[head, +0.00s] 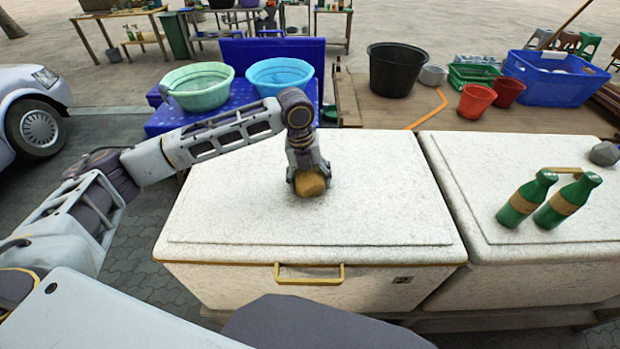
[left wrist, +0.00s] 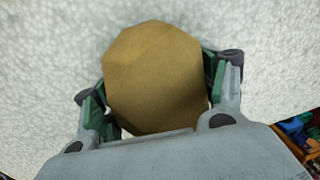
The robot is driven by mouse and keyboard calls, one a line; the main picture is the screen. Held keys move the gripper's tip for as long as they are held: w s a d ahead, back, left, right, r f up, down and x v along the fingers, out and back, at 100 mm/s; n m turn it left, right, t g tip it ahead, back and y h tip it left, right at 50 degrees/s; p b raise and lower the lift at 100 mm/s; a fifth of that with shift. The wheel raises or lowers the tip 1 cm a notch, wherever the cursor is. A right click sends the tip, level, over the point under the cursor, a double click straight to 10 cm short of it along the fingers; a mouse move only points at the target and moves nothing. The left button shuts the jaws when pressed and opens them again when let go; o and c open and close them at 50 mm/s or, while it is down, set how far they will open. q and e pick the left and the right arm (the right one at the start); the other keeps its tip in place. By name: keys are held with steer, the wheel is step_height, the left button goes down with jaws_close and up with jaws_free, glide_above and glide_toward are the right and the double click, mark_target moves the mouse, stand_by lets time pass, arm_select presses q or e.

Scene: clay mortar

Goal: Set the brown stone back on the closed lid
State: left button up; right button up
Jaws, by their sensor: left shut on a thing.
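The brown stone (head: 310,184) is between the fingers of my left gripper (head: 308,180), at the middle of the closed white lid (head: 370,200). In the left wrist view the stone (left wrist: 155,78) is a rounded, many-sided block, with the green-padded fingers of my left gripper (left wrist: 158,95) pressed on its two sides. The white speckled lid (left wrist: 50,60) fills the background there. The stone is at or very near the lid surface; I cannot tell whether it touches. My right gripper is not in view.
A second white chest (head: 530,240) stands close on the right, with two green bottles (head: 526,198) and a grey stone (head: 604,153) on its lid. A yellow handle (head: 310,280) is on the front of the left chest. Basins (head: 281,76) and buckets (head: 393,70) stand behind. The lid around the gripper is clear.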

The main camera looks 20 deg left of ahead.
arm_select(q)
steer(key=o, duration=2)
steer(key=shift+o, duration=0.2)
steer(key=shift+f, duration=0.1)
